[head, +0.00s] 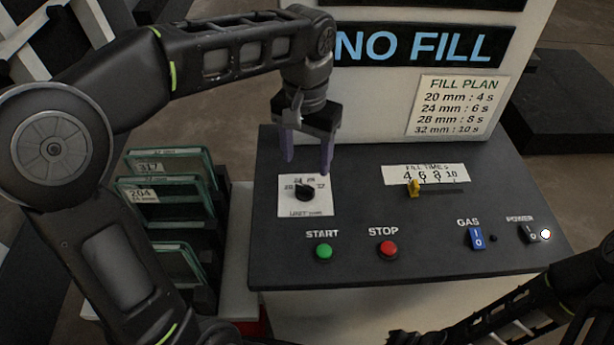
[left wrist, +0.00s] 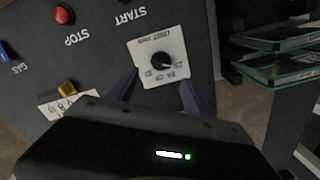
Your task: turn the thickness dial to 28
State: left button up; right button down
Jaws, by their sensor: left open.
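The thickness dial (head: 305,192) is a black knob on a white plate marked "UNIT" with numbers along its upper edge, at the left of the dark control panel. It also shows in the left wrist view (left wrist: 161,60), upside down. I cannot read its exact setting. My left gripper (head: 307,168) is above the far edge of the dial plate, fingers pointing down, open and empty. In the left wrist view its two fingers (left wrist: 158,88) stand apart, one each side of the plate's lower edge, and the knob lies beyond their tips. My right gripper is not clearly in view.
The panel (head: 350,262) holds a green START button (head: 323,251), a red STOP button (head: 388,249), a yellow fill-time slider (head: 414,188), a blue GAS switch (head: 477,239) and a POWER switch (head: 532,233). A rack of glass panes (head: 165,195) stands left. A fill plan (head: 457,105) is posted behind.

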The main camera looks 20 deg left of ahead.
aim_at(305, 190)
pick_arm(q)
notch_tip(305, 190, down, 7)
jog(key=shift+f+p, duration=0.1)
jog(key=shift+p, duration=0.25)
grip_shut()
dwell(0.6)
